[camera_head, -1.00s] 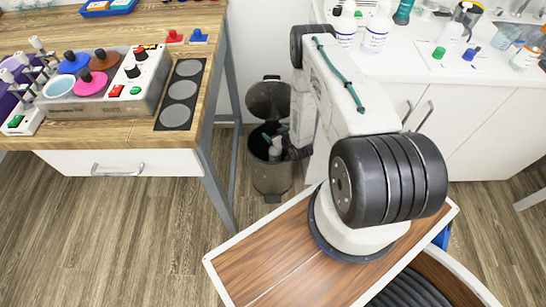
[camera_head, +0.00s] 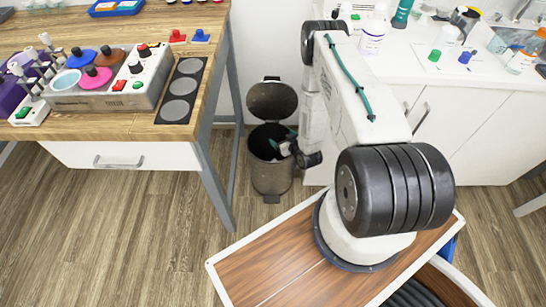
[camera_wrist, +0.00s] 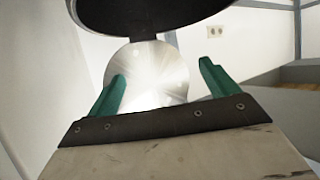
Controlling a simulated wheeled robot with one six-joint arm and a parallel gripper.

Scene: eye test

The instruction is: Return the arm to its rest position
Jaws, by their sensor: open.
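My gripper (camera_head: 281,141) is at the mouth of the open bin (camera_head: 271,178) in the head view, at the end of my white arm, which reaches down beside the counter. In the wrist view, the two green fingers of my gripper (camera_wrist: 163,84) stand wide apart with nothing between them. Beyond them is the bin's bright, shiny round inside (camera_wrist: 150,72); I see no object in it there. The bin's dark raised lid (camera_wrist: 145,14) fills the top of that view. Most of the bin's inside is dark in the head view.
A wooden workbench (camera_head: 140,129) with a device, pipettes and coloured dishes stands at the left, its grey leg (camera_head: 212,180) near the bin. A white counter (camera_head: 455,80) with bottles stands at the right. Open floor (camera_head: 110,230) lies at the front left.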

